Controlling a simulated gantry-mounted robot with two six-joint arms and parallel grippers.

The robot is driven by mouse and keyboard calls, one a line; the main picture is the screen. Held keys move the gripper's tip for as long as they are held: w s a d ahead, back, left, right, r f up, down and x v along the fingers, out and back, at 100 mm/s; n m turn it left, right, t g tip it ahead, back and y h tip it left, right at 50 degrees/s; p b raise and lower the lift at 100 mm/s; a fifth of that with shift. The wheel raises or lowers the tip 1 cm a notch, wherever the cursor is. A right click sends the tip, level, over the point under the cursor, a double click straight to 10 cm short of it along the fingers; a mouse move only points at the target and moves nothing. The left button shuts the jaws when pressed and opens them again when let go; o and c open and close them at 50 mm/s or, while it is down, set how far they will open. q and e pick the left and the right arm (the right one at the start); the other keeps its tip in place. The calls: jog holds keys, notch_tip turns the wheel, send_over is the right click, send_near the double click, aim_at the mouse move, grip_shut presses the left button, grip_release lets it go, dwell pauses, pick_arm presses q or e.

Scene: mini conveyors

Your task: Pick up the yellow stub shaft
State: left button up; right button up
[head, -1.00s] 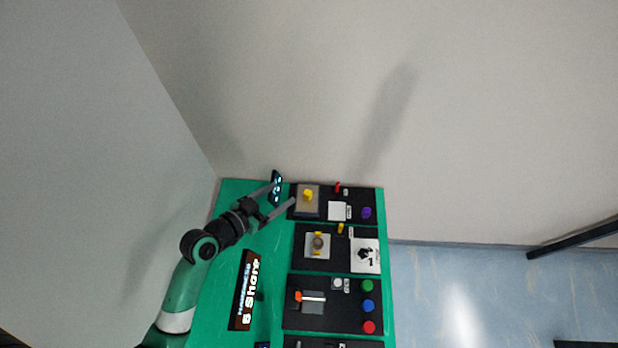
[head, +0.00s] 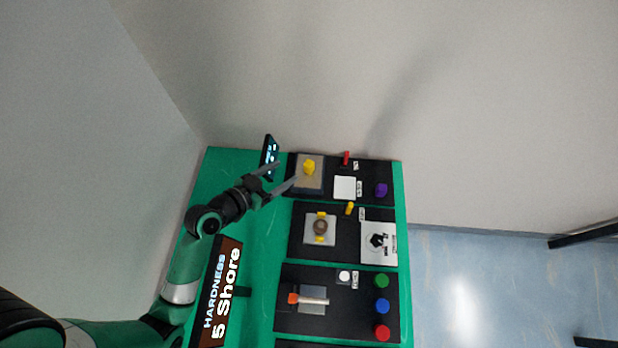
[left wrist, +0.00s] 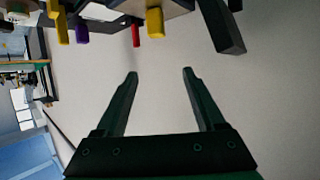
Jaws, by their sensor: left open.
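A short yellow piece (head: 309,167) stands on a tan plate (head: 303,185) on the top-left black panel in the head view. I cannot tell for certain which is the stub shaft. My left gripper (head: 286,172) is open and empty, its fingers pointing toward the yellow piece from the left, apart from it. In the left wrist view, the open gripper (left wrist: 160,72) has only wall between its fingers. A yellow piece (left wrist: 155,22) hangs into view at the top edge, beyond the fingertips. My right gripper is not in view.
A dark screen (head: 269,157) stands beside the gripper, on the green board (head: 262,310). A red peg (head: 346,158), a purple knob (head: 381,189) and a white square (head: 344,187) lie right of the tan plate. A hardness sign (head: 221,290) stands lower left.

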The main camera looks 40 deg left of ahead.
pick_arm(q)
jog(key=b, duration=0.2)
send_near(306, 167)
jog(key=shift+w+a, duration=0.1)
jog(key=shift+a, duration=0.05)
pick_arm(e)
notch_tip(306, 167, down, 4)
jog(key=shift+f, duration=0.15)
pick_arm(q)
jog(key=b+x, duration=0.1)
jog(key=x, duration=0.5)
jog(key=shift+w+f, duration=0.15)
jog(key=b+x, duration=0.2)
jog(key=x, duration=0.3)
jog(key=shift+w+f, duration=0.1)
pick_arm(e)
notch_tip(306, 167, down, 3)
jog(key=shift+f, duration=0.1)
pick_arm(q)
jog(key=shift+c, duration=0.3)
grip_shut()
